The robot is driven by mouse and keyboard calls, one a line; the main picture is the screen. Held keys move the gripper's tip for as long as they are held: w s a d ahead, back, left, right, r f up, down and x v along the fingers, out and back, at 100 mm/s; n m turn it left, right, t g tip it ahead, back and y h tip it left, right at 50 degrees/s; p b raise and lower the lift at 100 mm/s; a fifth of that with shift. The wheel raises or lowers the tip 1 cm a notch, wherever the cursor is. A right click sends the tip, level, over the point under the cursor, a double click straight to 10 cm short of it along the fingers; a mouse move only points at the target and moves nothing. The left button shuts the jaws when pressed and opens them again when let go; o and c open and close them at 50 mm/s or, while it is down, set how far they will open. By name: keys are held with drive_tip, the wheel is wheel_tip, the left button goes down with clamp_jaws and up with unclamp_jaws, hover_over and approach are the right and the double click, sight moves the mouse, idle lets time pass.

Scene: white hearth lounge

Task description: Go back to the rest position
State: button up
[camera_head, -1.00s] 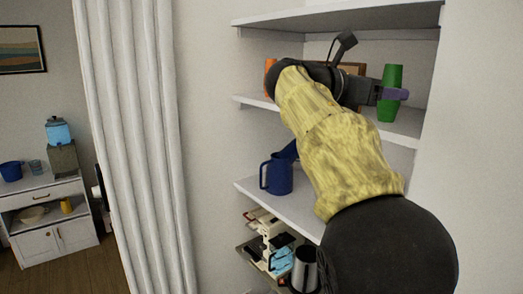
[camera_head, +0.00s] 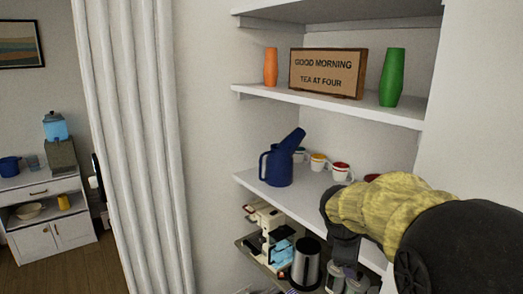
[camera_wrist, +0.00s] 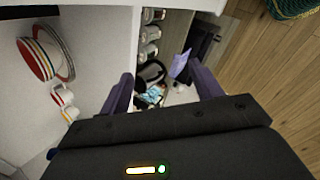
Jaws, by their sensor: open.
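My gripper (camera_wrist: 162,74) is open in the wrist view, with its two purple fingers wide apart and nothing held between them. In the head view my arm is folded low at the right, in front of the shelf unit, and its fingers cannot be made out. The green vase (camera_head: 392,78) stands upright on the upper shelf (camera_head: 330,104), well above and apart from my arm. An orange vase (camera_head: 270,67) and a sign reading "GOOD MORNING TEA AT FOUR" (camera_head: 327,73) stand on the same shelf.
A blue pitcher (camera_head: 277,167) and several mugs (camera_head: 318,162) stand on the middle shelf, near my arm. A coffee machine (camera_head: 268,235) and a steel container (camera_head: 306,263) are below. The wrist view shows striped dishes (camera_wrist: 45,55) and wooden floor (camera_wrist: 250,50).

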drive_tip(key=s+a+f+m+g+y+b, duration=0.1)
drive_tip(key=s+a+f+m+y, duration=0.3)
drive_tip(key=s+f+m, duration=0.9)
wheel_tip(320, 180, down, 2)
drive_tip(key=shift+s+f+b, duration=0.25)
drive_tip(key=shift+s+b, duration=0.15)
drive_tip(key=shift+b, duration=0.2)
